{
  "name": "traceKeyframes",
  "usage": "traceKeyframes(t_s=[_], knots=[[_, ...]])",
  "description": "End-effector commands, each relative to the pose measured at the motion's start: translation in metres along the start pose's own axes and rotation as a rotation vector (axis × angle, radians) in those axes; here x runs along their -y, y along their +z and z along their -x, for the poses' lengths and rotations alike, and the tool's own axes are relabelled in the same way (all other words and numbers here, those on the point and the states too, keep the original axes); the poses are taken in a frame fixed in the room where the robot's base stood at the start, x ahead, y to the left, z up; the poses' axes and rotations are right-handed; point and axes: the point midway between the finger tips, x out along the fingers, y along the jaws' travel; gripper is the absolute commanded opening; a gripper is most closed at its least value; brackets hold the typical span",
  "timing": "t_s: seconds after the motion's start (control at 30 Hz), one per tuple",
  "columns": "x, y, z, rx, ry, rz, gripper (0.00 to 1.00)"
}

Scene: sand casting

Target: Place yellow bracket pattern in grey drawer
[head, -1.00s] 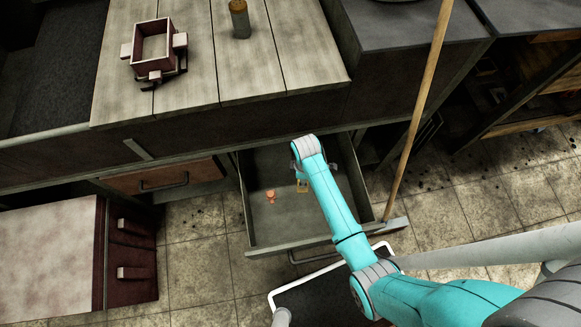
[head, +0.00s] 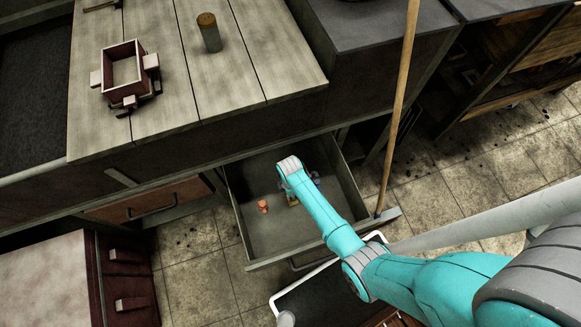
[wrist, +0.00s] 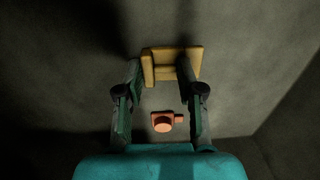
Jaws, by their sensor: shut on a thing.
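The yellow bracket pattern (wrist: 163,74) is between the fingers of my gripper (wrist: 158,75) in the wrist view, and the gripper is shut on it. In the head view a small yellow part of the bracket (head: 293,201) shows beside my arm. My gripper (head: 300,190) is mostly hidden there by the arm. The grey drawer (head: 257,240) is pulled open, and the bracket is inside its outline. I cannot tell whether the bracket touches the drawer floor. A small orange pattern (head: 263,206) lies in the drawer to the left; it also shows in the wrist view (wrist: 162,122).
A bench above the drawer holds a dark red moulding box (head: 126,76) and a cylinder (head: 209,32). A wooden pole (head: 401,95) stands close by the drawer's right side. A dark red cabinet (head: 125,285) is at the lower left.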

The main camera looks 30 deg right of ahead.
Motion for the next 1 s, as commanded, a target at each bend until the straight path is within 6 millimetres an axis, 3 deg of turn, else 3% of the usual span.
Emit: traceKeyframes(t_s=[0.47,0.5,0.6,1.0], knots=[[0.0000,0.0000,-0.0105,0.000,0.000,0.000,0.00],[-0.0001,0.0000,-0.0107,0.000,0.000,0.000,0.42],[0.0000,0.0000,-0.0106,0.000,0.000,0.000,0.62],[-0.0002,0.0000,-0.0058,0.000,0.001,0.000,0.62]])
